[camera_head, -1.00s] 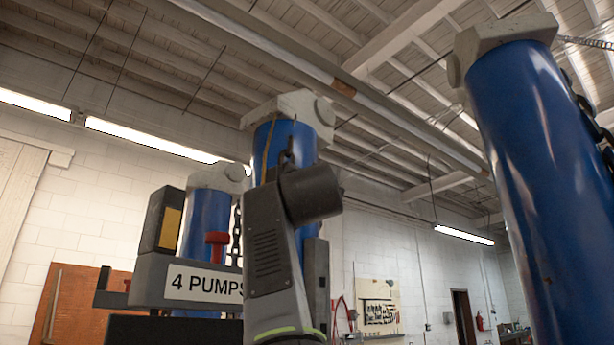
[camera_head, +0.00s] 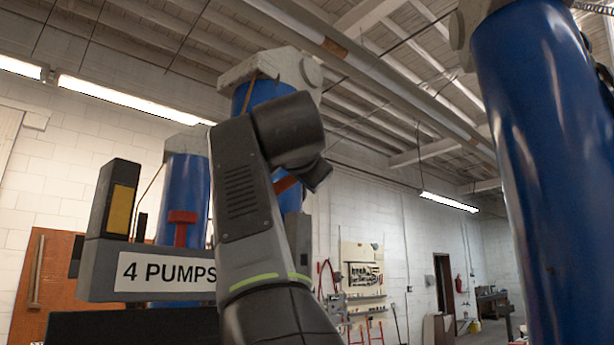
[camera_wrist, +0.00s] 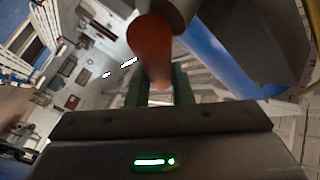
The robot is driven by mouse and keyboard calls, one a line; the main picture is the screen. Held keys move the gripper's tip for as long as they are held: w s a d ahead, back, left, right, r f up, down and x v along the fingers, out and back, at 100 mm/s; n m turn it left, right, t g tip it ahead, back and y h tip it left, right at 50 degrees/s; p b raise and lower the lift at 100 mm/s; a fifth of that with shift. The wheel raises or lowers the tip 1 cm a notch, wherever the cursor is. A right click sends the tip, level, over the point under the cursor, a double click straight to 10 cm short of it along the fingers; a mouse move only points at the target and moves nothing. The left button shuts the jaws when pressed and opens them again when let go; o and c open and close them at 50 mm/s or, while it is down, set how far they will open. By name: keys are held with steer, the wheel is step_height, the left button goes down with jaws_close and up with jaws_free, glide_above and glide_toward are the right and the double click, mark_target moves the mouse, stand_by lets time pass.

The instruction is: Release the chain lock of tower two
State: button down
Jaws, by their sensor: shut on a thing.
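My gripper (camera_wrist: 160,92) has its dark green fingers shut on a red-orange rounded handle (camera_wrist: 150,42) in the wrist view. The handle's far end is hidden by a grey part. In the head view my raised arm covers much of the middle blue tower (camera_head: 262,92), which has a grey cap. A red piece (camera_head: 285,184) shows behind my wrist, against this tower. The gripper fingers are hidden there. No tower number is readable, and I cannot make out the chain lock's full shape.
Another large blue tower (camera_head: 530,150) stands close at the right. Open floor lies towards the back right.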

steer(key=shift+f, duration=0.1)
stand_by(0.3)
steer(key=c, duration=1.3)
jaws_free()
steer(key=s+b, duration=0.3)
steer(key=s, duration=1)
steer(key=shift+s+d+f, duration=0.4)
steer(key=shift+d+f, duration=0.05)
steer(key=shift+w, duration=0.15)
steer(key=w+p, duration=0.1)
steer(key=w, duration=0.7)
steer(key=shift+w+a+r+p, duration=0.3)
steer(key=shift+w+r+p, duration=0.05)
steer(key=shift+w, duration=0.05)
